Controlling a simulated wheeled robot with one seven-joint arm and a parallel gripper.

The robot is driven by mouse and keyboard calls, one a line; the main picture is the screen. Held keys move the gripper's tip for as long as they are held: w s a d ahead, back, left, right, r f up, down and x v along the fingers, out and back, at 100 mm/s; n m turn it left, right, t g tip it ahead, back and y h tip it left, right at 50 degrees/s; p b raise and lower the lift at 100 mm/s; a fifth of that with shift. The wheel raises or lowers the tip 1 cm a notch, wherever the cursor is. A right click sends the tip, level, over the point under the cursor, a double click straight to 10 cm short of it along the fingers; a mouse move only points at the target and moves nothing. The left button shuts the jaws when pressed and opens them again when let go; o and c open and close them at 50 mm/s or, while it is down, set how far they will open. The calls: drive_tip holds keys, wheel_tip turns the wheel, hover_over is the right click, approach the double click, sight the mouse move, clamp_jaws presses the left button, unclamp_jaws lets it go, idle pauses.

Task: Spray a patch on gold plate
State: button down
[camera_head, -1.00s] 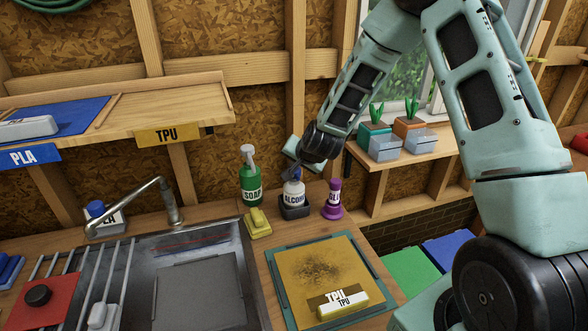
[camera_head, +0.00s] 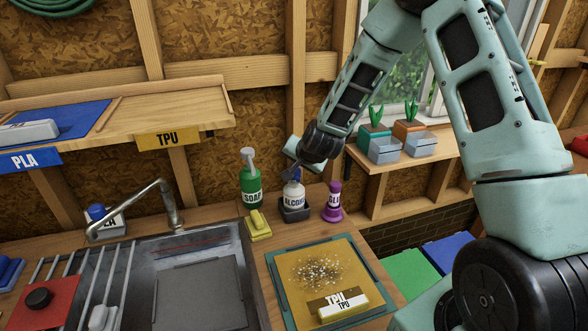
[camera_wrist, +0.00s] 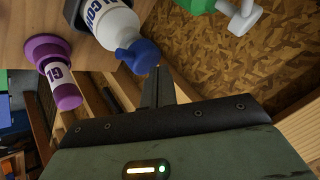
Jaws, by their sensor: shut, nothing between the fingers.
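The gold plate (camera_head: 350,262) lies flat on a teal-edged mat on the wooden counter. A dark smudged patch (camera_head: 316,270) on it is scattered with white specks. The white ALCOHOL bottle (camera_head: 293,193) with a blue top stands upright in a dark holder (camera_head: 295,211) behind the plate. In the wrist view the bottle (camera_wrist: 108,20) and its blue spray head (camera_wrist: 138,55) show close to my fingers. My gripper (camera_head: 290,172) is at the bottle's top, and its fingers (camera_wrist: 156,82) are shut and empty beside the spray head. I cannot tell whether they touch it.
A yellow TPU-labelled block (camera_head: 342,305) lies on the plate's front part. A green soap bottle (camera_head: 251,182) and yellow sponge (camera_head: 259,225) stand left of the alcohol, a purple glue bottle (camera_head: 333,203) right. The sink (camera_head: 195,285) and faucet (camera_head: 170,208) are at left.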

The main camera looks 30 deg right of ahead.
sight(295, 172)
drive_tip(key=shift+r, duration=0.1)
drive_tip(key=shift+r+p, duration=1.95)
drive_tip(key=shift+r, duration=1.05)
idle(0.4)
